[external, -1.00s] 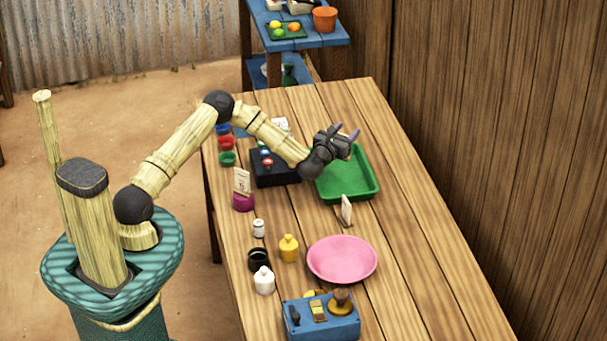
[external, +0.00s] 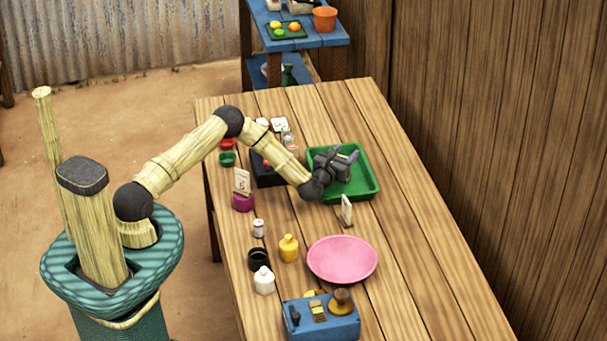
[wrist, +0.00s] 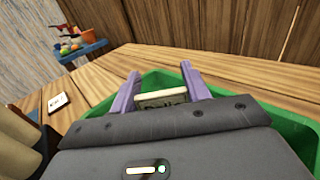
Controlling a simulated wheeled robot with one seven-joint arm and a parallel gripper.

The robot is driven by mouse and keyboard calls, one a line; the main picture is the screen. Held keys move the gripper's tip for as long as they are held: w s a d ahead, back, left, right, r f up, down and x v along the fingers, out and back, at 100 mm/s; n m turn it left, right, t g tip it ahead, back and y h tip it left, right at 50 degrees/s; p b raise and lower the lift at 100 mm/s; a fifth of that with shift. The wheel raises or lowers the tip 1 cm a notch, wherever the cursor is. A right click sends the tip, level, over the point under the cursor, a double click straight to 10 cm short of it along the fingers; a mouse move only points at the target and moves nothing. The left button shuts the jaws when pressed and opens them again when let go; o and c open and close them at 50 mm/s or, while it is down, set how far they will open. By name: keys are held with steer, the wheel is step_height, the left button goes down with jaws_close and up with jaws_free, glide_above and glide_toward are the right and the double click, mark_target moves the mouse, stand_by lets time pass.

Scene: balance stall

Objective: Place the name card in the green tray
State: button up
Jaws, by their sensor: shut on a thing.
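The name card (wrist: 162,98), a small cream piece with dark lettering, is held between the two purple fingers of my gripper (wrist: 160,82) in the wrist view. In the external view my gripper (external: 346,153) is over the green tray (external: 368,186), low near its inside. The tray's green walls also show on both sides of the fingers in the wrist view (wrist: 205,92). The card is hidden by the gripper in the external view. I cannot tell whether it touches the tray floor.
A standing card (external: 346,210) and a pink plate (external: 342,259) are in front of the tray. A dark box (external: 266,178) is left of it, partly behind my arm. A card in a purple holder (external: 243,202) stands further left. The table right of the tray is clear.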

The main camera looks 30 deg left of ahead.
steer(key=shift+f, duration=0.1)
steer(key=o, duration=1.2)
steer(key=shift+r, duration=0.2)
steer(key=shift+s+f, duration=0.1)
steer(key=shift+s, duration=0.3)
steer(key=s+b, duration=0.1)
steer(key=s, duration=1)
steer(key=shift+s, duration=0.1)
